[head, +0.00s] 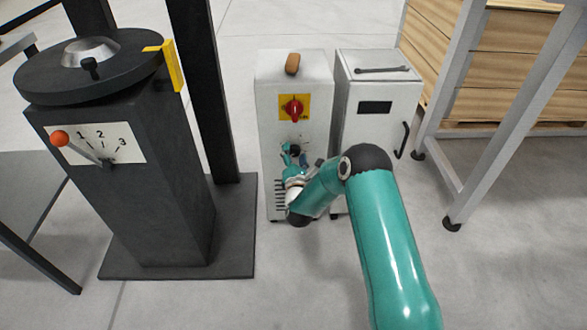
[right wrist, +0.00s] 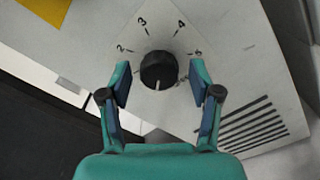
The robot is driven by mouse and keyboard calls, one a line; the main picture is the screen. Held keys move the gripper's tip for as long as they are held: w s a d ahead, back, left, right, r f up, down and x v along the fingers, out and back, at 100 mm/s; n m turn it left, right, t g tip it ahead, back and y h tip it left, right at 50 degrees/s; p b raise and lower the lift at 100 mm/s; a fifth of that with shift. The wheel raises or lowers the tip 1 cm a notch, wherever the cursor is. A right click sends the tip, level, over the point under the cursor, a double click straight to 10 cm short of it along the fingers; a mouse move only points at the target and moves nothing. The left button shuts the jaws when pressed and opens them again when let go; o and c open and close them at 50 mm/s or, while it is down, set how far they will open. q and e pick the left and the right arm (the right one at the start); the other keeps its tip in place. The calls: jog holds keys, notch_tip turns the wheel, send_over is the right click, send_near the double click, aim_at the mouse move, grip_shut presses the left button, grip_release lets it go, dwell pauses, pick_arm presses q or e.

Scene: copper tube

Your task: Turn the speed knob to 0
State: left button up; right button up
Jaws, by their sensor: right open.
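The black round speed knob (right wrist: 158,70) is on the light grey cabinet (head: 270,120) front, below a red rotary switch. In the right wrist view the numerals 2, 3, 4 and 5 show around its upper side. A pale mark on the knob points down toward the gripper palm, away from these numerals. The 0 is not visible. My right gripper (right wrist: 160,80) is open, with one finger on each side of the knob and visible gaps between. In the head view the right gripper (head: 294,160) is at the cabinet front, partly covering the dial. My left gripper is not in view.
The red switch (head: 293,107) on a yellow plate sits above the knob. A second cabinet (head: 385,110) stands close on the right. A black machine (head: 150,190) with an orange-tipped lever (head: 60,138) stands on the left. Vent slots (right wrist: 252,125) are near the knob.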

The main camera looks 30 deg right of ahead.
jog(key=v, duration=1.1)
